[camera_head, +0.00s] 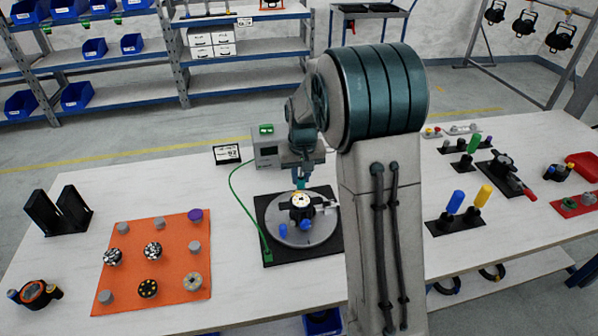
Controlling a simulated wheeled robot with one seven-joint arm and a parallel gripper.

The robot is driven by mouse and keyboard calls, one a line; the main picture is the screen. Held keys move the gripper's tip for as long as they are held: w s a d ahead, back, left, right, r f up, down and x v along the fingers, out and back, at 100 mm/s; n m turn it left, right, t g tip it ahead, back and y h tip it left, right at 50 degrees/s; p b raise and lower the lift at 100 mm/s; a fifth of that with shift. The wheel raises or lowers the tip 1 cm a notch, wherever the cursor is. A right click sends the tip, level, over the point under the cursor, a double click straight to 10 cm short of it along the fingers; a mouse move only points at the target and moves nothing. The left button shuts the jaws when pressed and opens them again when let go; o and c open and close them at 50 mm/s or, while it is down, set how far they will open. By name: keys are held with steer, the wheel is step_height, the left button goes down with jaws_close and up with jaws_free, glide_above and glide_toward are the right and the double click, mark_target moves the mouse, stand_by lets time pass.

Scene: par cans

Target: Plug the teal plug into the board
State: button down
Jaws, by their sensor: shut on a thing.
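My gripper (301,174) points down at the middle of the table, partly hidden by my arm. It is shut on a small teal piece, which looks like the teal plug (300,184). The plug is just above a round black, white and yellow part (301,200). That part sits on a grey disc (285,234) on a square black board (262,208). Whether the plug touches the part below cannot be told at this size. Blue knobs (283,230) stand at the disc's front.
A grey box (266,150) stands behind, with a green cable (236,200) running to the board. An orange mat (130,255) with several round connectors lies left, near a black rack (58,212). Blue and yellow handled parts (455,202) stand right. Bare table lies between.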

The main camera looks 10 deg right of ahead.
mark_target(302, 186)
steer(key=shift+d+f+b, duration=0.15)
steer(key=shift+f+b, duration=0.35)
steer(key=shift+f, duration=0.4)
steer(key=shift+f+b, duration=1.1)
steer(key=shift+f, duration=0.55)
steer(key=shift+f, duration=0.15)
steer(key=c, duration=1.6)
jaws_free()
steer(key=o, duration=0.5)
steer(key=shift+o, duration=0.2)
